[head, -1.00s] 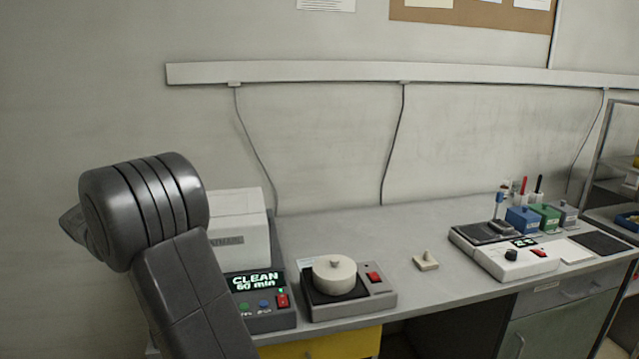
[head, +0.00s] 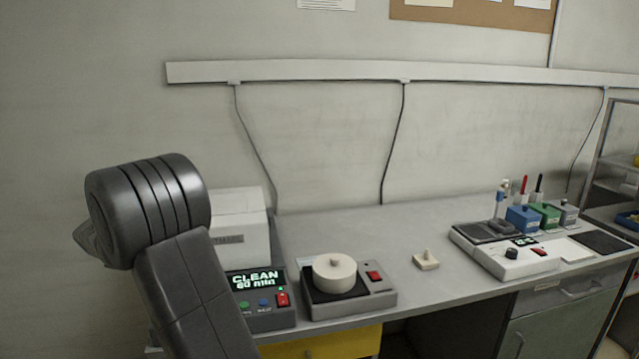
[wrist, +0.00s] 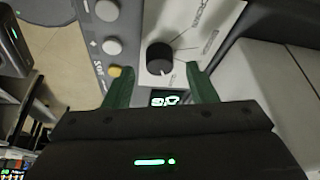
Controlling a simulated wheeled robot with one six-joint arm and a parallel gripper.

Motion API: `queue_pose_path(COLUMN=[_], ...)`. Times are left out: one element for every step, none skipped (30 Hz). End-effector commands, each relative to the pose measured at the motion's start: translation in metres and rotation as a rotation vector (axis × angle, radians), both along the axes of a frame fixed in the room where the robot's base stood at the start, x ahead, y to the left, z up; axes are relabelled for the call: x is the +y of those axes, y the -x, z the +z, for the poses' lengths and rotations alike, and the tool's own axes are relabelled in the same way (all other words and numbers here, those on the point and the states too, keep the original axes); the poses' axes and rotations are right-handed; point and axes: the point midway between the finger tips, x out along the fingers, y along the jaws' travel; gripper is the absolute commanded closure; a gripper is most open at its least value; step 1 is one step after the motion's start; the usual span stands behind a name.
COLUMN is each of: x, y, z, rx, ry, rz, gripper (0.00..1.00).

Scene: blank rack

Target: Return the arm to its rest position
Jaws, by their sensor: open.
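My gripper (wrist: 160,88) shows in the wrist view, with two green fingers spread apart and nothing between them. Beyond the fingers is a pale device panel with a black knob (wrist: 160,58), grey buttons and a small lit display. I cannot tell whether the fingers touch it. In the head view my dark grey arm is folded up at the left, in front of the bench, and the gripper itself is hidden.
On the bench (head: 400,245) stand a device reading CLEAN 60 min (head: 258,300), a unit with a round cream lid (head: 334,273), a small cream block (head: 426,260) and a white knobbed device (head: 500,258). Blue, green and grey boxes are at the right.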

Motion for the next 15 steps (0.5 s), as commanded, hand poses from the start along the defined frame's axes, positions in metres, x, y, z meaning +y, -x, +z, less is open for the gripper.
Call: queue_pose_path(x=[-0.0048,-0.0067,-0.0075,-0.0069,-0.0069,-0.0069,-0.0073,-0.0073,-0.0074,-0.0077,-0.0078,-0.008,-0.0079,-0.0083,-0.0084], y=[-0.0017,-0.0027,-0.0029,-0.0024,-0.0022,-0.0019,-0.0016,-0.0016,-0.0015,-0.0014,-0.0012,-0.0011,-0.0011,-0.0007,-0.0007], z=[-0.0117,-0.0171,-0.0201,-0.0184,-0.018,-0.0183,-0.0184,-0.018,-0.0177,-0.0178,-0.018,-0.0173,-0.0171,-0.0171,-0.0171], rx=[0.002,0.002,0.0,-0.002,-0.002,-0.001,0.0,-0.001,-0.001,-0.001,-0.001,-0.001,-0.002,0.0,0.0], ry=[0.003,0.003,0.001,0.0,0.0,0.0,0.0,0.0,-0.001,0.0,0.001,0.001,-0.001,0.0,0.0], rz=[-0.002,-0.002,0.019,0.055,0.086,0.126,0.156,0.186,0.225,0.254,0.283,0.322,0.35,0.38,0.418], gripper=[0.49,0.49,0.49,0.49,0.49,0.49,0.49,0.49,0.49,0.49,0.49,0.49,0.49,0.49,0.49])
